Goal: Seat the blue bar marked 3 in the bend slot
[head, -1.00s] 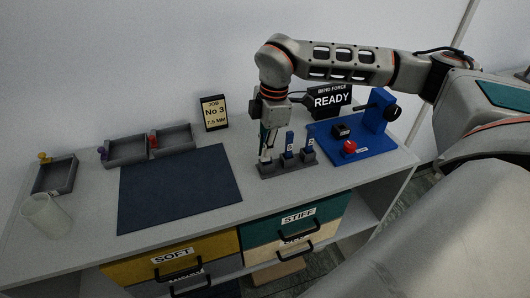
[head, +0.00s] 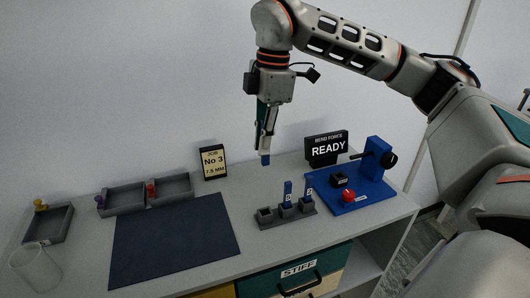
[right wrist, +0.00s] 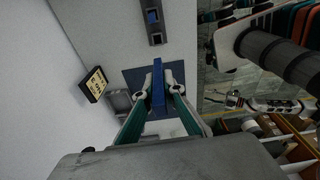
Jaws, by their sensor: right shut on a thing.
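My right gripper (head: 268,136) is shut on a blue bar (head: 265,159) and holds it upright in the air above the rack's left end. The bar also shows between the fingers (right wrist: 159,98) in the right wrist view (right wrist: 158,72). I cannot read a number on it. The dark rack (head: 262,222) has an empty left socket, with two blue bars standing in the other sockets. The blue bend press (head: 362,199) is at the right, with a small black block (head: 339,180) on its base; its slot opening is too small to make out. My left gripper is out of view.
A red knob (head: 348,196) sits at the press's front. A READY display (head: 327,148) and a job card (head: 213,162) marked No 3, 7.5 MM stand behind. A dark mat (head: 172,243), grey trays (head: 125,199) and a clear beaker (head: 35,268) are at the left.

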